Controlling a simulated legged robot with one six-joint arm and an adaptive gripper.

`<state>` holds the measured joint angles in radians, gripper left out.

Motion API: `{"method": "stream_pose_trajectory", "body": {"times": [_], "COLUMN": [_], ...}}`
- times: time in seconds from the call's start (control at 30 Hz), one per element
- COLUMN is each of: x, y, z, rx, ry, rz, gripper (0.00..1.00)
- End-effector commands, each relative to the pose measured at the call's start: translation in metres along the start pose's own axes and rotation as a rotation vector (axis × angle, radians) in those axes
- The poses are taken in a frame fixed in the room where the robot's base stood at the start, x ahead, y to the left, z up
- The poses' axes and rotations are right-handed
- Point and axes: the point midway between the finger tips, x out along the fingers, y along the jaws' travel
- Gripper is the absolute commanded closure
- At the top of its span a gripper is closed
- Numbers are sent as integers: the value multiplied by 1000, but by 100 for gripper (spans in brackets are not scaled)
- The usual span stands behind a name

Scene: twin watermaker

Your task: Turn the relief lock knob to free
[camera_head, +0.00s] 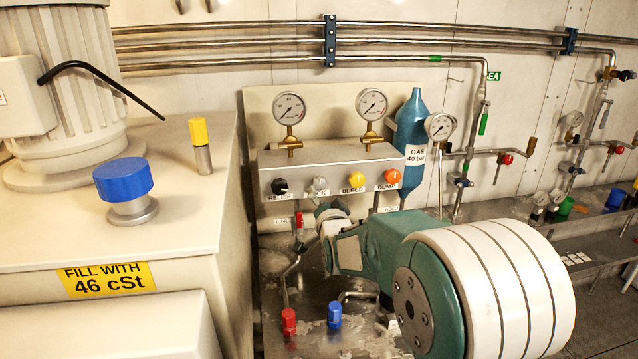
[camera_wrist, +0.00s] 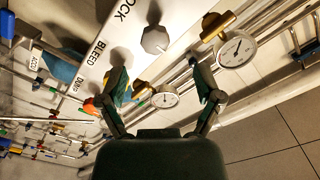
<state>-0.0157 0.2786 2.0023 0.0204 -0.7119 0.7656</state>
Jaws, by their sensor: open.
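A steel panel (camera_head: 340,165) carries a row of knobs. A grey knob (camera_head: 320,184) has a label ending in "CK"; the rest of that label is hidden. A black knob (camera_head: 280,186) to its left is labelled RELIEF. In the wrist view the grey faceted knob (camera_wrist: 155,40), beside a label reading "OCK", lies ahead of my gripper (camera_wrist: 156,68). My gripper's two fingers are spread and empty, apart from the knob, which sits beyond the gap between the tips. In the head view my arm hides most of the gripper, just below the panel.
A yellow BLEED knob (camera_head: 356,180) and an orange DUMP knob (camera_head: 392,176) sit right of the grey knob. Two gauges (camera_head: 289,108) (camera_head: 371,104) rise above the panel. A blue gas bottle (camera_head: 411,135) stands at its right, a cream tank (camera_head: 150,230) at left.

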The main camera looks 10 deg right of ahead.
Motion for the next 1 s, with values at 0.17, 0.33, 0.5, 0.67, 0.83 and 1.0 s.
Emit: {"method": "stream_pose_trajectory", "body": {"times": [0.17, 0.33, 0.5, 0.67, 0.83, 1.0], "x": [34, 62, 78, 83, 83, 83], "y": [8, 11, 7, 4, 6, 8], "z": [-6, -9, -6, -4, -6, -8], "rx": [6, 9, 5, 2, 5, 7], "ry": [1, 2, 1, 1, 1, 2], "rz": [3, 3, 3, 2, 2, 3], "gripper": [16, 16, 16, 16, 16, 78]}}
